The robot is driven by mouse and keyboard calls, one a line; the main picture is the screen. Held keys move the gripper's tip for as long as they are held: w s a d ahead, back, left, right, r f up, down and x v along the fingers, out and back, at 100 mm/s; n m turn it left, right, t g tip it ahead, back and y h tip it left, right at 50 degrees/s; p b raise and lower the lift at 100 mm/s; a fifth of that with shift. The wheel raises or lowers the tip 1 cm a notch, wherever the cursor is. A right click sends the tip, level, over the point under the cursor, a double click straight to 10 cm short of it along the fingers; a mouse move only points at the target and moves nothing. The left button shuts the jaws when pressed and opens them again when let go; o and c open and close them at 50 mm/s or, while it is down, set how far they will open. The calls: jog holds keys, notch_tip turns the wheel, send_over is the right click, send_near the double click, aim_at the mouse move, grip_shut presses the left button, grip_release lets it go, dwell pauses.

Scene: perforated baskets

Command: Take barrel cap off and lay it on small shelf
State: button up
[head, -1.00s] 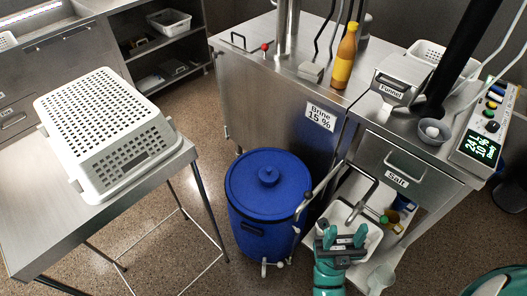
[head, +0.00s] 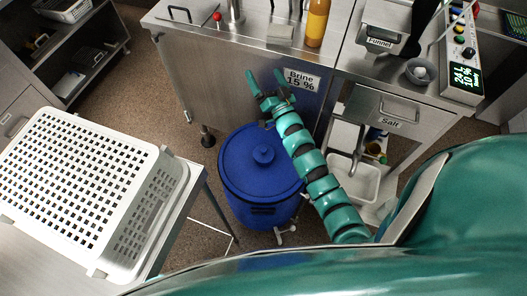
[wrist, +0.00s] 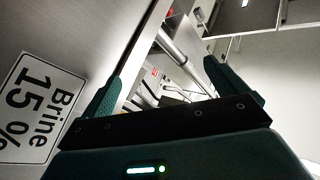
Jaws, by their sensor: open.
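The blue barrel (head: 262,208) stands on the floor in front of the steel cabinet. Its blue cap (head: 250,165) is on top, with a round raised knob (head: 263,154) in the middle. My gripper (head: 268,80) is open and empty, above and behind the cap, close to the cabinet front beside the brine label. In the wrist view my gripper (wrist: 165,85) shows two spread fingers with nothing between them. The barrel and its cap are not in the wrist view. Which surface is the small shelf I cannot tell for sure.
A white perforated basket (head: 85,185) sits upside down on the steel table (head: 190,225) at left. The steel cabinet (head: 200,75) carries a brine label (head: 302,80) and a yellow bottle (head: 317,22). A white tray (head: 355,180) sits on the open shelf under the salt drawer (head: 390,115).

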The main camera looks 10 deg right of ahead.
jog(key=w+a+f+g+p, duration=0.1)
jog(key=w+a+f+g, duration=0.3)
jog(key=g, duration=0.1)
jog(key=m+g+h+p, duration=0.25)
jog(key=g+h, duration=0.25)
jog(key=g, duration=1.1)
send_over(264, 150)
notch_tip(264, 150, down, 4)
jog(key=f, duration=0.1)
jog(key=shift+n, duration=0.25)
notch_tip(264, 150, down, 11)
jog(key=b, duration=0.3)
jog(key=shift+s+b, duration=0.1)
jog(key=shift+b, duration=0.3)
jog(key=shift+f+p, duration=0.3)
jog(key=shift+f, duration=0.3)
jog(key=shift+a+f+p, duration=0.1)
jog(key=shift+f+p, duration=0.4)
jog(key=shift+f, duration=1.6)
jog(key=c, duration=1.1)
